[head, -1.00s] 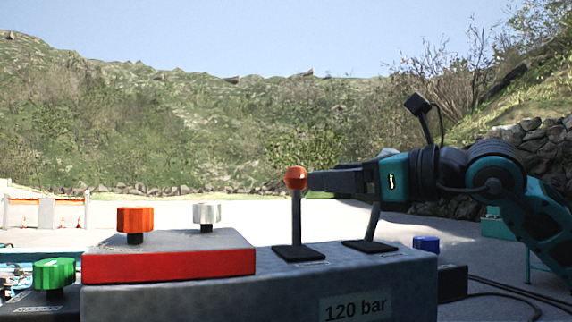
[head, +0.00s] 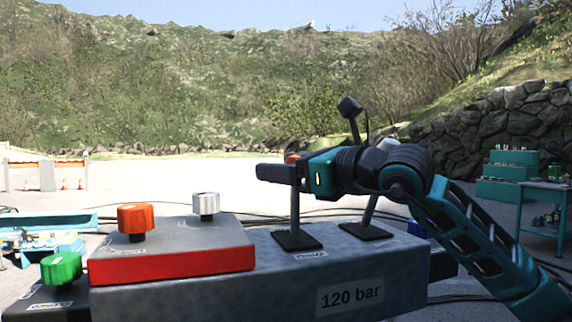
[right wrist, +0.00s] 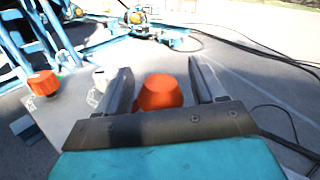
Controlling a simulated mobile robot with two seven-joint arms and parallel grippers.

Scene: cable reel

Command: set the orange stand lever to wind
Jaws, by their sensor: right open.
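The orange stand lever (head: 295,212) rises nearly upright from a dark base plate on the grey control box. Its orange ball knob (head: 291,158) is mostly hidden behind my right gripper (head: 262,172) in the head view. The right wrist view shows the orange knob (right wrist: 160,92) between the two fingers of the open right gripper (right wrist: 161,66), with gaps on both sides, so it is not clamped. The marking on the lever's base plate is too small to read. My left gripper is not in view.
A green knob (head: 61,267) is at left. The box (head: 400,290) is labelled 120 bar.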

